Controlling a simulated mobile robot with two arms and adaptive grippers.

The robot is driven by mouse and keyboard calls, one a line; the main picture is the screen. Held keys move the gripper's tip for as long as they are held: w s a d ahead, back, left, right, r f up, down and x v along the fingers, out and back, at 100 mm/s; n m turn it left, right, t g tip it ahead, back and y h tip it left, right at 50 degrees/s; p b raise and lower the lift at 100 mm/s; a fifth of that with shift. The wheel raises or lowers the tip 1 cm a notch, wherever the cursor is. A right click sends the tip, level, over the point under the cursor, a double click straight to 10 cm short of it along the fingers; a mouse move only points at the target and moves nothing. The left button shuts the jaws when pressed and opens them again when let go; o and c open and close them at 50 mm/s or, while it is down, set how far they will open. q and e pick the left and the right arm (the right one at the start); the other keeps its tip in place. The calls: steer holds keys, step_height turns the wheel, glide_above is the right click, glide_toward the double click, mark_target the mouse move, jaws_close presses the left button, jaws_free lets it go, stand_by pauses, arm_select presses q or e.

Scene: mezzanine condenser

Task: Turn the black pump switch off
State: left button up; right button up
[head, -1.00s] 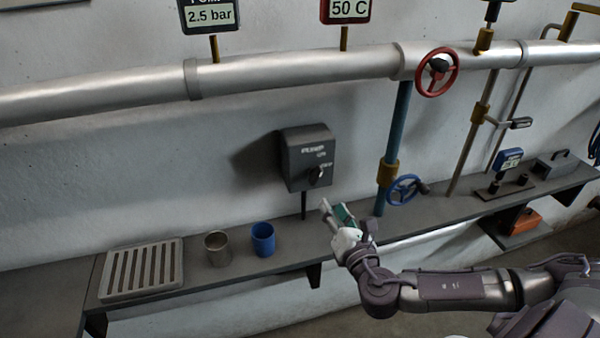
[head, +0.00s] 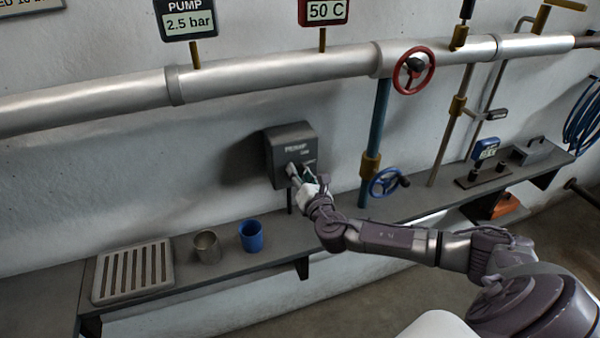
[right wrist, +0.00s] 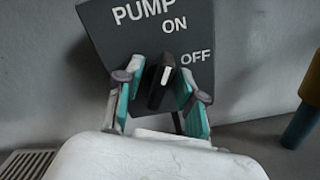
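The dark grey pump switch box (head: 285,140) is mounted on the wall above the shelf; it also shows in the right wrist view (right wrist: 110,40), lettered PUMP, ON and OFF. Its black knob (right wrist: 160,85) has a white mark near its upper end, pointing upward and slightly right, toward ON rather than OFF. My right gripper (right wrist: 162,92) is open at the box face, with one finger on each side of the knob and gaps visible between. In the head view the right gripper (head: 300,175) hides the knob. My left gripper is not in view.
On the shelf (head: 225,262) stand a slatted grate (head: 133,271), a metal cup (head: 207,247) and a blue cup (head: 251,237). A blue pipe (head: 377,115) with a blue handwheel (head: 385,183) is right of the box. A red handwheel (head: 414,70) sits above.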

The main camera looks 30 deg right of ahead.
jaws_close()
steer(key=shift+f+m+b, duration=0.25)
steer(key=shift+m+b, duration=0.7)
steer(key=shift+m, duration=0.05)
steer(key=m+b, duration=0.2)
steer(key=m, duration=0.1)
steer(key=shift+b, duration=0.3)
steer(key=m+b, duration=0.1)
steer(key=m, duration=0.2)
steer(key=shift+m+b, duration=0.35)
steer(key=shift+m, duration=0.05)
steer(key=shift+r+m+b, duration=0.15)
steer(key=shift+m+b, duration=0.3)
steer(key=shift+m, duration=1.15)
